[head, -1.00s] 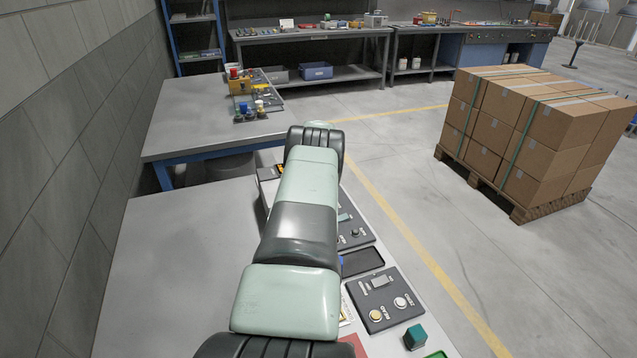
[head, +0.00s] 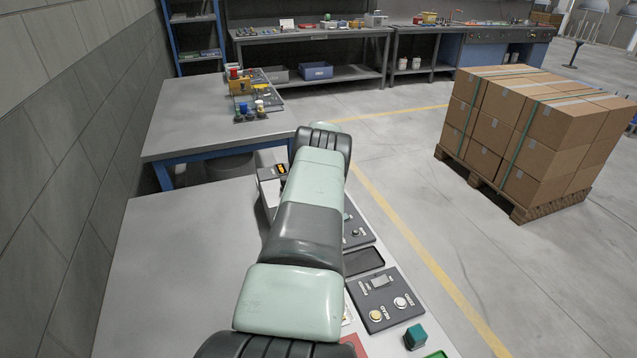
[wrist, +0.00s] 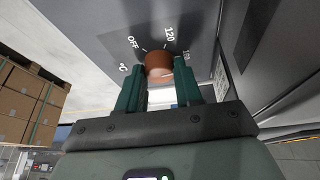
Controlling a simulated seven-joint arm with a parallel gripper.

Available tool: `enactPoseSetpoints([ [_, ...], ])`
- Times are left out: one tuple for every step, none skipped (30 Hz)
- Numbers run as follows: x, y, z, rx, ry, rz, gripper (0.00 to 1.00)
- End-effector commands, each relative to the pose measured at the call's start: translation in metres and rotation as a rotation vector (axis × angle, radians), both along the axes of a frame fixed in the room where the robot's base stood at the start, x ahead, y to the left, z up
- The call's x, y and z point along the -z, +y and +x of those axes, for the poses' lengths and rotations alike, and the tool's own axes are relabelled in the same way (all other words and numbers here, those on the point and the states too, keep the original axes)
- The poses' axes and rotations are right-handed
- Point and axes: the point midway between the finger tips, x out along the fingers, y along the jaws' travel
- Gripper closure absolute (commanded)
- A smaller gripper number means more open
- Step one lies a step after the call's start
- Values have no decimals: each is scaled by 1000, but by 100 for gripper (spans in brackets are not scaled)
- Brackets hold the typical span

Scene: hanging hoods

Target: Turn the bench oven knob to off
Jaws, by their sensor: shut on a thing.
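In the wrist view the round, copper-coloured oven knob (wrist: 159,67) stands out from a grey panel (wrist: 200,22) marked OFF, 120 and °C, with another number partly hidden. My gripper (wrist: 160,86) has its two green fingers on either side of the knob and is shut on it. I cannot tell which mark the knob points to. In the head view my arm hides my gripper and the knob. A dark device with a small orange display (head: 281,169) shows just beside my arm; I cannot tell whether it is the oven.
The near bench (head: 170,260) is clear on its left side. Boxes on a pallet (head: 540,125) stand on the floor at the right.

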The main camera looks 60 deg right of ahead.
Motion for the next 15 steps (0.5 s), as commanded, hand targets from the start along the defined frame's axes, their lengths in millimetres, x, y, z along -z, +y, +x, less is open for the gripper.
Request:
enactPoseSetpoints([
  [-1,-1,-1,-29,-2,0,96],
  [-1,-1,-2,-50,-1,-1,96],
  [0,-1,-2,-80,-2,-1,96],
  [0,-1,-2,-101,-2,0,96],
  [0,-2,-2,-123,-2,-1,96],
  [0,-2,-2,-152,-2,-1,96],
  [0,-2,-2,-175,-2,-1,96],
  [0,-2,-2,-197,-3,-2,96],
  [0,-2,-2,-224,-2,-2,96],
  [0,-2,-2,-242,-2,-1,96],
  [0,-2,-2,-259,-2,-2,96],
  [0,-2,-3,-278,-1,-2,96],
  [0,-2,-3,-292,-1,-2,96],
  [0,-3,-3,-306,0,-3,96],
  [0,-2,-3,-322,0,-1,96],
])
